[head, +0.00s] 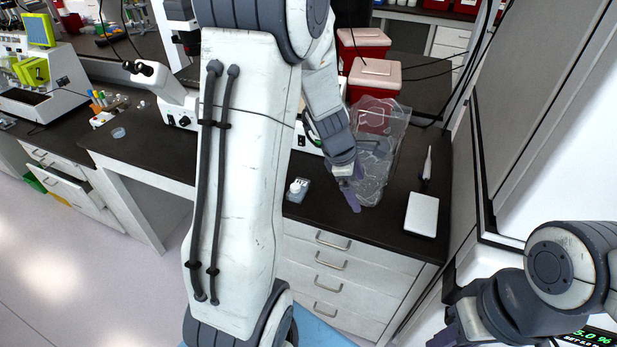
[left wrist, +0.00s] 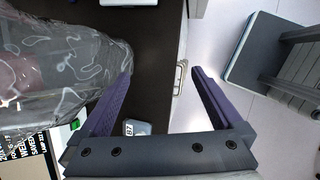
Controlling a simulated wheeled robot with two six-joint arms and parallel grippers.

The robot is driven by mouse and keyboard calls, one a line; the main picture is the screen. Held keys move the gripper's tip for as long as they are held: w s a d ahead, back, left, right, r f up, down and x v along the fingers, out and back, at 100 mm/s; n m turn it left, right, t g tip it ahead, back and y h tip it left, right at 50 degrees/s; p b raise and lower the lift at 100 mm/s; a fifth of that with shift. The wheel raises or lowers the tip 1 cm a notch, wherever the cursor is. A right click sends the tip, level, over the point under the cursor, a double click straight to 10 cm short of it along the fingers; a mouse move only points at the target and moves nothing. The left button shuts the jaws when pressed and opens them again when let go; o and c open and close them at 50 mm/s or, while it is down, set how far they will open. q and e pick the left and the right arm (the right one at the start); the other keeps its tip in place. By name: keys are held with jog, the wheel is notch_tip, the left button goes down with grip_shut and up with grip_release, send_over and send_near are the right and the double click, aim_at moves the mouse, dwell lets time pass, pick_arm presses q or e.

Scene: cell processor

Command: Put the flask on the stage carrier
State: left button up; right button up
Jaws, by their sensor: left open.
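A small clear flask with a white cap (head: 298,190) lies near the front edge of the dark bench, just right of my left arm. A small pale item marked "87" (left wrist: 138,128), perhaps the flask, shows beside the left finger in the left wrist view. My left gripper (head: 350,188) is open and empty over the bench, to the right of the flask. Its two purple fingers are spread in the left wrist view (left wrist: 162,73). My right gripper (head: 455,334) is partly cut off at the lower right. The stage carrier cannot be made out; my left arm hides part of the bench.
A crumpled clear plastic bag (head: 385,140) stands close behind my left gripper and fills the left of the wrist view (left wrist: 60,70). Red bins with pale lids (head: 375,75) are behind it. A white box (head: 422,214) sits at the right. A microscope (head: 165,90) stands left.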

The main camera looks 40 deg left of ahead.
pick_arm(q)
jog(key=a+f+n+t+y+p, duration=0.1)
jog(key=a+f+n+y, duration=0.15)
jog(key=a+n, duration=0.9)
jog(key=n, duration=0.3)
send_near(295, 186)
jog(key=shift+y, duration=0.25)
jog(key=x, duration=0.3)
jog(key=b+x, duration=0.1)
jog(key=shift+s+a+f, duration=0.15)
jog(key=shift+s+f, duration=0.05)
jog(key=shift+f, duration=0.2)
jog(key=shift+d+b+x, duration=0.2)
jog(key=shift+b+x, duration=0.2)
jog(key=shift+x, duration=1.1)
jog(key=shift+d+b+x, duration=0.15)
jog(key=shift+b+x, duration=0.25)
jog(key=shift+x, duration=1.1)
jog(key=shift+w, duration=0.2)
jog(key=shift+r, duration=0.1)
jog(key=shift+c, duration=0.3)
jog(key=c, duration=1.5)
